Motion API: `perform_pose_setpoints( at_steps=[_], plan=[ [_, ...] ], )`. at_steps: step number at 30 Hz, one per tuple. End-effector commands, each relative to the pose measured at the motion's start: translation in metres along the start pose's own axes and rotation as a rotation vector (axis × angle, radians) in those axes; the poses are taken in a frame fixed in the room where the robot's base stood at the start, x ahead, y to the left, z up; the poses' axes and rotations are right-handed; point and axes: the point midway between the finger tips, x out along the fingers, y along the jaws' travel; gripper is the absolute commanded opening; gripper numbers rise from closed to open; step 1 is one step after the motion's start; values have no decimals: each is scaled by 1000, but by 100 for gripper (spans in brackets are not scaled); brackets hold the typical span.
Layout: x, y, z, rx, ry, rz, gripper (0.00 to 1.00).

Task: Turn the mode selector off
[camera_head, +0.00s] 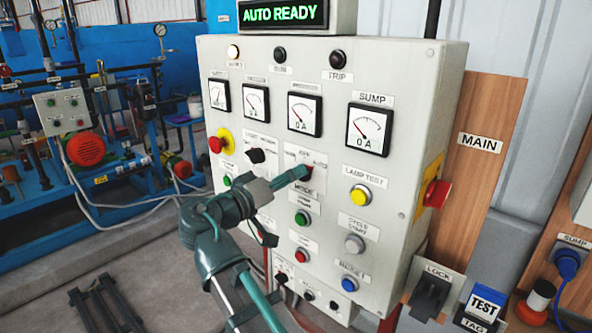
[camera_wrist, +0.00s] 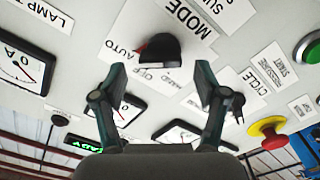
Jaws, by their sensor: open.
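The mode selector is a black rotary knob (camera_wrist: 160,50) on the grey control panel (camera_head: 400,105), with AUTO, OFF and MODE labels around it. The wrist view shows it from close up, just ahead of and between my open fingertips (camera_wrist: 160,82), not clasped. In the head view my gripper (camera_head: 290,178) reaches the panel from the left and mostly hides the knob. The display (camera_head: 283,14) above reads AUTO READY.
A yellow LAMP TEST button (camera_head: 360,195) sits right of the selector, and a green button (camera_head: 302,218) below. Another black knob (camera_head: 256,156) and a red emergency button (camera_head: 216,144) are to the left.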

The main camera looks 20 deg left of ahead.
Motion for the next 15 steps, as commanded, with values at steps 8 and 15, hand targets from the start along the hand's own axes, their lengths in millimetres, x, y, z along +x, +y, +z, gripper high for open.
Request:
perform_pose_setpoints(
  at_steps=[8, 15],
  plan=[
    [27, 0, -1, 0, 0, -1, 73],
    [29, 0, 0, 0, 0, -1, 73]
  ],
)
